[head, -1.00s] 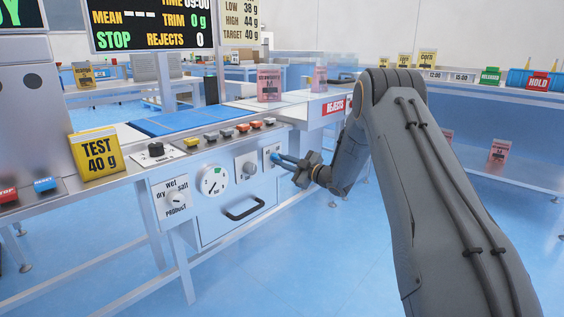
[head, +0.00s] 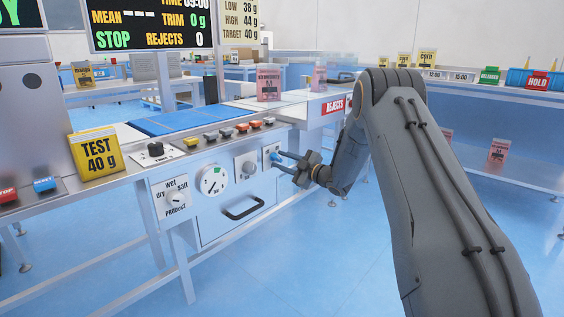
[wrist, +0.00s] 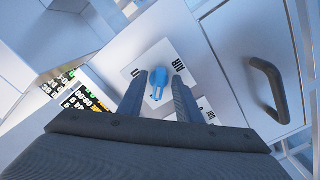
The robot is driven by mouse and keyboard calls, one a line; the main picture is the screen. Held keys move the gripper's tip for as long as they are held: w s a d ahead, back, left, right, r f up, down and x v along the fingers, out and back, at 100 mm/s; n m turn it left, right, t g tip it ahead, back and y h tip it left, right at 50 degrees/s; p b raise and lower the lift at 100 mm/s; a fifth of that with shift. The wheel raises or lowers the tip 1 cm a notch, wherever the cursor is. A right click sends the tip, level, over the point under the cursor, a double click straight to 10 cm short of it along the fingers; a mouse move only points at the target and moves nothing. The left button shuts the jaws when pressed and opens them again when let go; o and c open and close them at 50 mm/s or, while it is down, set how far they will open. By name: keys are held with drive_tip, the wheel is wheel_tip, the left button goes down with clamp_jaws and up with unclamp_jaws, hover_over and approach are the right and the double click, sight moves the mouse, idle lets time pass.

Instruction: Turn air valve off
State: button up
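The air valve (head: 274,155) is a small blue handle on a white plate at the right end of the machine's front panel. It also shows in the wrist view (wrist: 159,83), beside a plate marking that reads AIR. My gripper (head: 281,160) is at the valve, with its two fingers apart. In the wrist view the fingers of my gripper (wrist: 158,76) stand on either side of the blue handle, with a gap on both sides. Nothing is held. How deep the fingertips reach along the handle is hard to tell.
A round gauge (head: 213,180), a grey knob (head: 249,168) and a product selector (head: 175,200) sit on the same panel. A drawer handle (head: 244,208) sticks out below. Coloured buttons line the ledge above. The floor to the right is clear.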

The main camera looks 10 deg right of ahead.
drive_tip(key=p+v, duration=0.1)
drive_tip(key=v, duration=0.6)
drive_tip(key=shift+s+d+p, duration=0.25)
drive_tip(key=shift+s+p, duration=0.05)
drive_tip(key=shift+p, duration=0.05)
